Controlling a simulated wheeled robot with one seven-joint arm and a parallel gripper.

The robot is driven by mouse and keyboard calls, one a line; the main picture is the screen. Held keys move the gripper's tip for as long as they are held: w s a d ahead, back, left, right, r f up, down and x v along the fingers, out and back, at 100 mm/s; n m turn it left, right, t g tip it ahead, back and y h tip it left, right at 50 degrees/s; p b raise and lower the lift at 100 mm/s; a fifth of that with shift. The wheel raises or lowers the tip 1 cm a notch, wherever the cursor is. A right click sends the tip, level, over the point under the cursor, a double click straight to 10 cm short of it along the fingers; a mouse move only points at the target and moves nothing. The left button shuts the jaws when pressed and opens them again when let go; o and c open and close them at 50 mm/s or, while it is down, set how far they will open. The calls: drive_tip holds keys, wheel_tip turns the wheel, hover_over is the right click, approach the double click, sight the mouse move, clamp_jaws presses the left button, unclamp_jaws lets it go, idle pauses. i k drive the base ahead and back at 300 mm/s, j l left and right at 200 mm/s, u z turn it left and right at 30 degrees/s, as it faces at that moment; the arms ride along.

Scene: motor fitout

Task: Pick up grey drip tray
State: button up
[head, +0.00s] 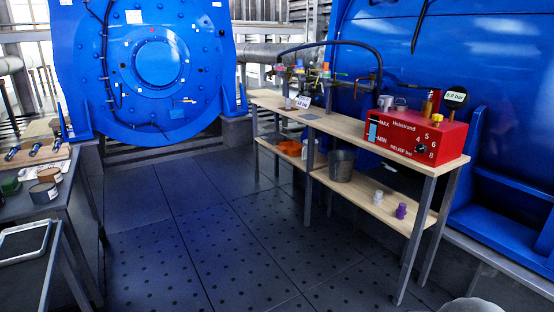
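A shallow, flat tray-like thing (23,242) with a pale rim and a darker grey inside lies on a low stand at the lower left. A small flat grey plate (311,117) lies on the wooden bench top in the middle. I cannot tell for sure which of these is the grey drip tray. My gripper is not in view. A rounded grey shape at the bottom right edge may be part of me.
The two-tier wooden bench (345,125) carries a red box (415,137) on top. A grey bucket (341,164), orange item (290,148) and purple item (401,211) are below. A dark workbench (70,187) stands left. The floor (190,235) between is clear.

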sight(275, 137)
drive_tip(key=i+j+u, duration=0.25)
drive_tip(key=i+u, duration=0.15)
drive_tip(key=i, duration=0.2)
drive_tip(key=i+j+u, duration=0.1)
drive_tip(key=i+u, duration=0.3)
drive_tip(key=i, duration=0.2)
drive_tip(key=i+l+u, duration=0.15)
drive_tip(key=i+u, duration=0.25)
drive_tip(key=i, duration=0.25)
drive_tip(key=i+j+z, duration=0.15)
drive_tip(key=i+z, duration=0.25)
drive_tip(key=i, duration=0.25)
drive_tip(key=i+j+z, duration=0.35)
drive_tip(key=i, duration=0.3)
drive_tip(key=i+j+z, duration=1)
drive_tip(key=j, duration=0.3)
drive_tip(key=i+j+z, duration=0.25)
drive_tip(key=j+z, duration=0.2)
drive_tip(key=j, duration=0.25)
drive_tip(key=i+j+z, duration=0.2)
drive_tip(key=j, duration=0.2)
drive_tip(key=k+l, duration=0.05)
